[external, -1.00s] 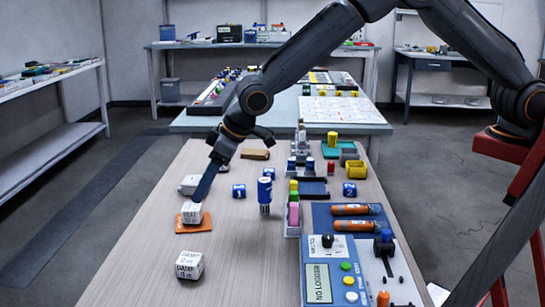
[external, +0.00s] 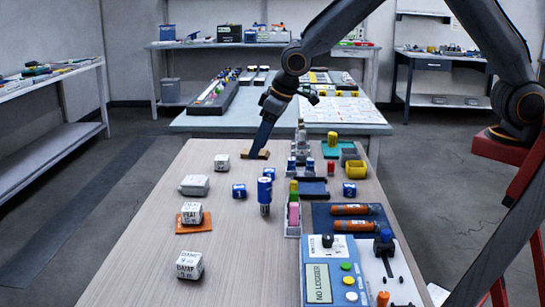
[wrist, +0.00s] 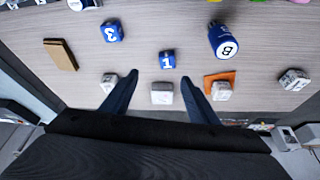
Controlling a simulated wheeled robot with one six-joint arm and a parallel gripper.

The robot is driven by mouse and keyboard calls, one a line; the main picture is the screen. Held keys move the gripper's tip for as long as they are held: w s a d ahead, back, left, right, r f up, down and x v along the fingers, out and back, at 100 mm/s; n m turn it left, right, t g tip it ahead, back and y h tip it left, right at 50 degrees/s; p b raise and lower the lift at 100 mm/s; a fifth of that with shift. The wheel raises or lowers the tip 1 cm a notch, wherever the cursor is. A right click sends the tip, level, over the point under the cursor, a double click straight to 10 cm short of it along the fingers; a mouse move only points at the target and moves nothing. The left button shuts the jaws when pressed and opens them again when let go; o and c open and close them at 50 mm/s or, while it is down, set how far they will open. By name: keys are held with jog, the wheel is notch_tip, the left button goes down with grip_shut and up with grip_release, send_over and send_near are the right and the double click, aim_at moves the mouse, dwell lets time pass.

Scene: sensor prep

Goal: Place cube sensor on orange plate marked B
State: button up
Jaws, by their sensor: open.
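A white lettered cube (external: 191,213) sits on the orange plate (external: 194,229) at the left of the table. The cube (wrist: 221,91) and the plate (wrist: 231,78) also show in the wrist view. No letter B can be read on the plate. Another white lettered cube (external: 189,265) stands on bare table nearer the camera, and a third (external: 222,161) stands farther back. My gripper (wrist: 158,76) is open and empty, above the table and apart from the cube on the plate. In the external view its fingers point down near a brown block.
A rounded white block (external: 194,185) lies behind the plate. Blue numbered cubes (external: 239,191) and a blue cylinder (external: 265,195) stand mid-table; the brown block (external: 255,154) is farther back. Racks, orange cylinders (external: 356,225) and a logger panel (external: 318,285) crowd the right side. The front left is mostly clear.

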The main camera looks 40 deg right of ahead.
jog(key=s+d+m+g+h, duration=0.1)
jog(key=s+d+m, duration=0.1)
jog(key=d, duration=1.5)
jog(key=s+d+m+g+h, duration=0.1)
jog(key=s+d+m, duration=0.3)
jog(key=s+d, duration=1.6)
jog(key=d+g, duration=0.1)
jog(key=d, duration=0.3)
jog(key=shift+s+d+f+m+g, duration=0.25)
jog(key=shift+s+d+m+g, duration=0.05)
jog(key=shift+s+d+g, duration=0.1)
